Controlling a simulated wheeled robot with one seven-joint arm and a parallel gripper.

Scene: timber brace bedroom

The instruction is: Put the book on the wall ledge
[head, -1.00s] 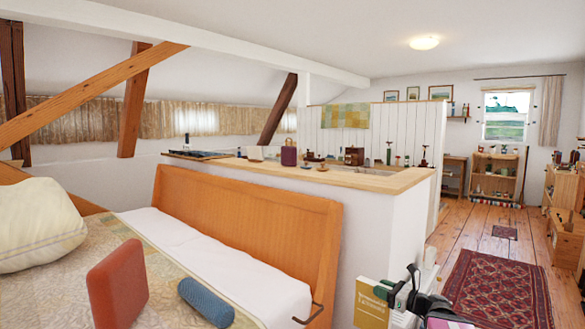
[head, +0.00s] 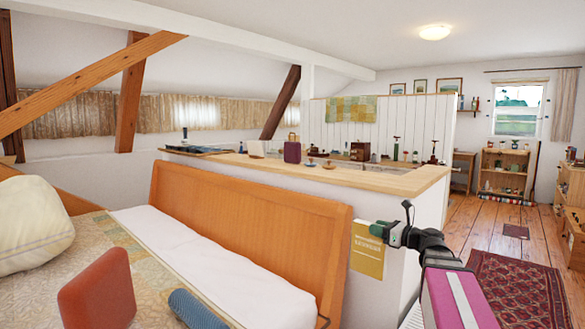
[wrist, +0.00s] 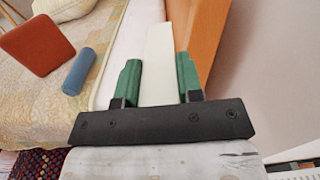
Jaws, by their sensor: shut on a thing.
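The wood-topped ledge (head: 425,182) runs along the low white wall behind the bed. The book is in front of this wall, near its right end, with its top below the ledge surface in the picture. My fingers hide a part of the book's upper right edge.
Several small things stand on the ledge, among them a purple box (head: 292,152) and a brown box (head: 360,151). The orange headboard (head: 240,230) is just left of the book. A red cushion (head: 98,290) and blue roll (head: 195,309) lie on the bed. The ledge's near right end looks clear.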

